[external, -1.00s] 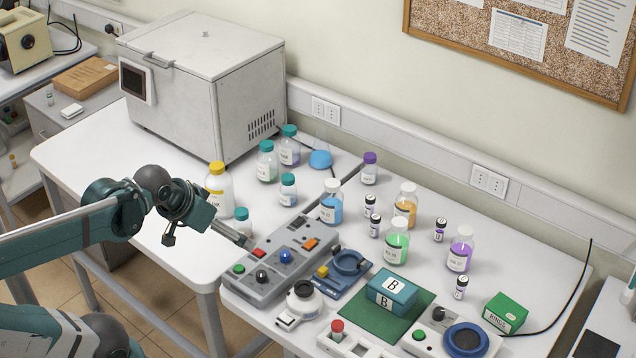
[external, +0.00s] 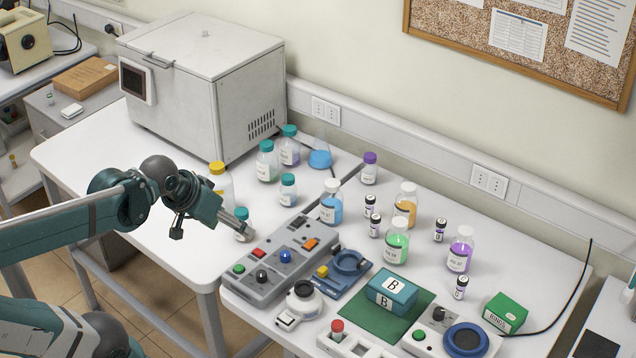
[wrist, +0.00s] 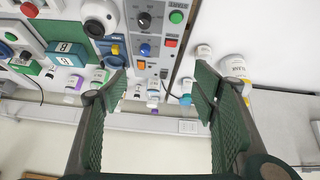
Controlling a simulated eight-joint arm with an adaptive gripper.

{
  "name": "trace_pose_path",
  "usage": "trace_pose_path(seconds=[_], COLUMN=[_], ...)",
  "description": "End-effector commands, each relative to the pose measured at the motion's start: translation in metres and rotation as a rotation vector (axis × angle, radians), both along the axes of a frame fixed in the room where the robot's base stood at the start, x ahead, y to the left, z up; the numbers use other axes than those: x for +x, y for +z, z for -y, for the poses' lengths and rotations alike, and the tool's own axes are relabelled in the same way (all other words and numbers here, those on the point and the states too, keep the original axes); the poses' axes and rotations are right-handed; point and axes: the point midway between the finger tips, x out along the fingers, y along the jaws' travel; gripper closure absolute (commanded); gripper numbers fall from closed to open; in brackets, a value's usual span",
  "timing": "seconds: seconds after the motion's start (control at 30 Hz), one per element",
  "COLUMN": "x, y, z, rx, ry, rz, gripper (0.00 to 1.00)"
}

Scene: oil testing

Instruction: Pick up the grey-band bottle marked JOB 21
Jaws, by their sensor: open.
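Several bottles with pale caps and white labels stand on the bench in the external view: one with blue liquid (external: 331,203), one with orange (external: 405,207), one with green (external: 396,242) and one with purple (external: 460,251). Their label text is too small to read, so I cannot tell which is JOB 21 or which has a grey band. My gripper (external: 246,229) is left of them, over a small teal-capped bottle (external: 242,236) that it partly hides. In the wrist view, my gripper (wrist: 161,85) has its fingers wide apart with nothing between them.
A grey control panel (external: 270,272) lies just right of and below my gripper. A yellow-capped bottle (external: 217,170) stands behind the arm, partly hidden. Several small vials (external: 375,225) stand among the bottles. A large white cabinet (external: 200,90) fills the back left.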

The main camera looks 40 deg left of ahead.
Motion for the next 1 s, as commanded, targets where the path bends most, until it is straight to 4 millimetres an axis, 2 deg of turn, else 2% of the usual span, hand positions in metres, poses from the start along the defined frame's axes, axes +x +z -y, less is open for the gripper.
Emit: trace_pose_path(seconds=[0.4,1.0], x=[0.061,0.161], y=[0.034,0.056], z=[0.015,0.042], rx=[-0.19,-0.459], ry=[0.222,0.574], rz=[-0.048,-0.14], gripper=[0.41,0.41])
